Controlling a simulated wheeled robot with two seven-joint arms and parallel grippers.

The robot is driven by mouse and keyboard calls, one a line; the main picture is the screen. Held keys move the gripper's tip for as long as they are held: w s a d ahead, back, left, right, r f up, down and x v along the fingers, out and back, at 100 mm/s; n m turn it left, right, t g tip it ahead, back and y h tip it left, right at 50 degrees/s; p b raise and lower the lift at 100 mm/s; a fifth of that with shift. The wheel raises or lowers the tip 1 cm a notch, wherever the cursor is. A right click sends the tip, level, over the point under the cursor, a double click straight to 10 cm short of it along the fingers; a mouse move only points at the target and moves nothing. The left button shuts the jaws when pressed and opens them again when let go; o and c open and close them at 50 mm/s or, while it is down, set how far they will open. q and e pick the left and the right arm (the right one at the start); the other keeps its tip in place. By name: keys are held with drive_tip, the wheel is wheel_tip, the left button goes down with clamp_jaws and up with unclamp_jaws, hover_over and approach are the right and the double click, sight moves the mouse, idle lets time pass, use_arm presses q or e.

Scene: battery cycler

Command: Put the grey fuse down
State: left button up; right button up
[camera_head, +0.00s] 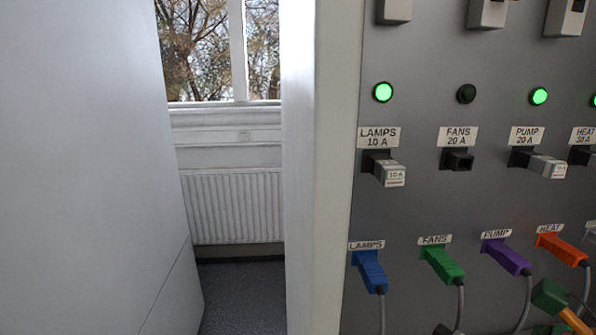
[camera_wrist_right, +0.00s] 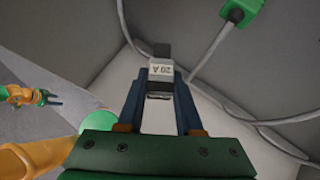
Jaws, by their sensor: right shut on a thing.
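The grey fuse (camera_wrist_right: 161,71), with a white 20 A label and a black end, is between the blue fingers of my right gripper (camera_wrist_right: 160,78) in the right wrist view. The gripper is shut on it. Whether the fuse touches anything beyond the fingers cannot be told. My left gripper (camera_wrist_right: 50,98) is small at the left of that view; its fingers look parted and empty. In the head view, a green and orange part of my arm shows at the lower right; the held fuse is not visible there.
The grey panel (camera_head: 420,215) fills the right side. Its FANS 20 A holder (camera_head: 458,160) has no grey fuse and the lamp above (camera_head: 466,94) is dark. LAMPS (camera_head: 390,172) and PUMP (camera_head: 545,165) hold fuses. Coloured plugs with hanging cables, like the green one (camera_head: 443,264), sit below.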

drive_tip(key=s+a+f+n+g+y, duration=0.2)
drive_tip(key=s+a+f+n, duration=0.2)
drive_tip(key=a, duration=0.4)
drive_tip(key=shift+s+a+f+b, duration=0.2)
drive_tip(key=shift+a+f+b, duration=0.15)
drive_tip(key=shift+f, duration=0.5)
drive_tip(key=shift+f, duration=0.1)
